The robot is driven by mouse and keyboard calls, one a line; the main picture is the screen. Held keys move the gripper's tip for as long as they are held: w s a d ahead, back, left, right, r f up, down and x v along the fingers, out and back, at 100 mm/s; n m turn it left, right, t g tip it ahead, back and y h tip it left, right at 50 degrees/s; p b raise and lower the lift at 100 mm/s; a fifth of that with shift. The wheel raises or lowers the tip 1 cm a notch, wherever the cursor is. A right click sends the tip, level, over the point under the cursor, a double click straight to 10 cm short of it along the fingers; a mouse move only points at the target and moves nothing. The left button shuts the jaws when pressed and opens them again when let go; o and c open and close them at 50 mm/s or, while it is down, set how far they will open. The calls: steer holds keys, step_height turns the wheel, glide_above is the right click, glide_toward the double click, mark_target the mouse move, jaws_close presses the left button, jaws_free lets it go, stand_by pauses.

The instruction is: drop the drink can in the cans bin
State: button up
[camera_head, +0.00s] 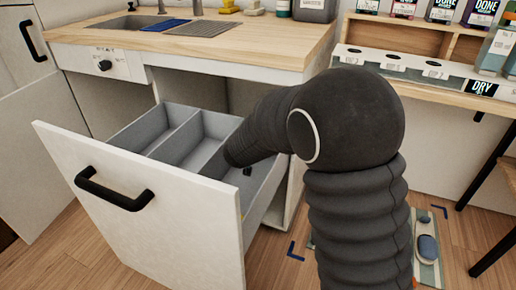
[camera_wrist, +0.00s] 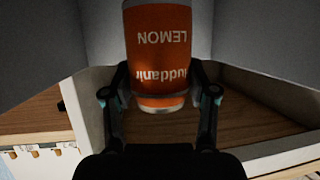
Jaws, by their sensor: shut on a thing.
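An orange drink can (camera_wrist: 158,55) with white lettering, including "LEMON", is between the two fingers of my gripper (camera_wrist: 160,97) in the wrist view. My gripper is shut on it, and the lettering shows upside down. In the head view my arm reaches down into the right part of the open pull-out drawer (camera_head: 140,215). The can and fingertips are hidden there. The drawer holds grey bins, with a left compartment (camera_head: 140,132) and a middle compartment (camera_head: 190,140) that look empty. No label naming the cans bin shows. Grey walls rise around the can in the wrist view.
A small mat (camera_head: 428,262) lies on the floor at the right.

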steer(key=shift+f+b, duration=0.45)
steer(key=shift+f, duration=1.4)
steer(key=shift+f, duration=0.1)
steer(key=shift+f, duration=0.35)
steer(key=shift+f, duration=0.2)
steer(key=o, duration=0.9)
steer(key=shift+o, duration=0.2)
steer(key=shift+r, duration=0.1)
